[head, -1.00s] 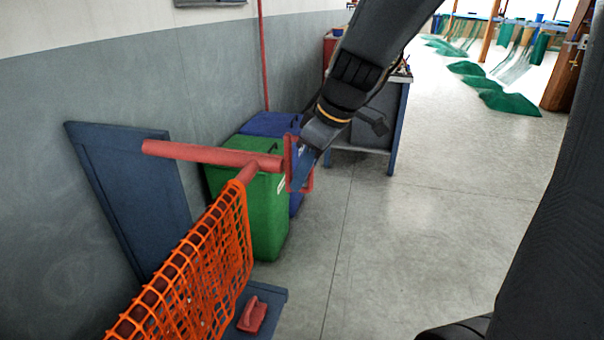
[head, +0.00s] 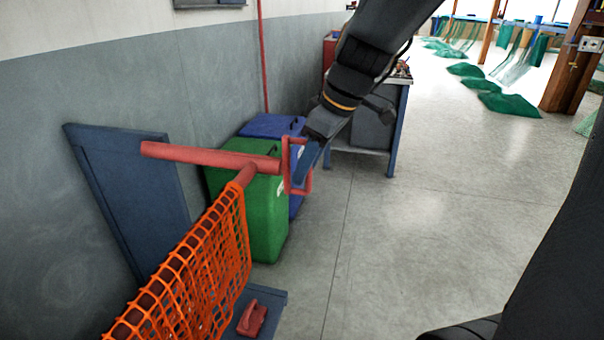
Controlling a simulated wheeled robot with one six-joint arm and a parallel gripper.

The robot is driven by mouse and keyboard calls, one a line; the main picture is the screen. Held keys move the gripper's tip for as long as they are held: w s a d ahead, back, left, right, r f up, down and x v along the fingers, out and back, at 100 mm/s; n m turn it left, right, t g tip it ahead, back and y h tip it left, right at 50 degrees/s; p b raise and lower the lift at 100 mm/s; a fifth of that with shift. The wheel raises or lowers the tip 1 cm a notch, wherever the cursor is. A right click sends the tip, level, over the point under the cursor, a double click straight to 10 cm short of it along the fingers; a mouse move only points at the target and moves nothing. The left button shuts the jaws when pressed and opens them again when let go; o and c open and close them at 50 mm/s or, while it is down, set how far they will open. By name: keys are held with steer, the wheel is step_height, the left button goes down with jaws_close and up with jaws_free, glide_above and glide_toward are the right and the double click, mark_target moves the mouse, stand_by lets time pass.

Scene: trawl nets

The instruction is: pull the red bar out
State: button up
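The red bar (head: 205,155) lies level at the top of the orange net (head: 190,275). At the bar's right end is a rectangular red loop handle (head: 288,165). My gripper (head: 304,172) is at the handle, with its blue-grey fingers overlapping the loop's right side in the head view. Whether the fingers are closed around the handle or only beside it is hidden by the angle.
A green bin (head: 267,215) and a blue bin (head: 270,126) stand behind the bar. A blue panel (head: 135,190) leans on the wall. A small red block (head: 252,318) sits on a blue base (head: 272,300). A workbench (head: 365,130) stands behind my gripper.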

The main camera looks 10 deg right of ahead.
steer(key=v, duration=0.5)
steer(key=shift+r, duration=0.1)
steer(key=s+d+f+m+h, duration=0.1)
steer(key=s+f+m+h, duration=0.15)
steer(key=f+m, duration=0.4)
steer(key=s+d+f+m+h, duration=0.1)
steer(key=s+d+f+m, duration=0.2)
steer(key=f, duration=0.7)
steer(key=s+a+g, duration=0.1)
steer(key=s+g, duration=0.2)
steer(key=s, duration=0.4)
steer(key=shift+a+f, duration=0.25)
steer(key=shift+f, duration=0.2)
steer(key=shift+m, duration=0.25)
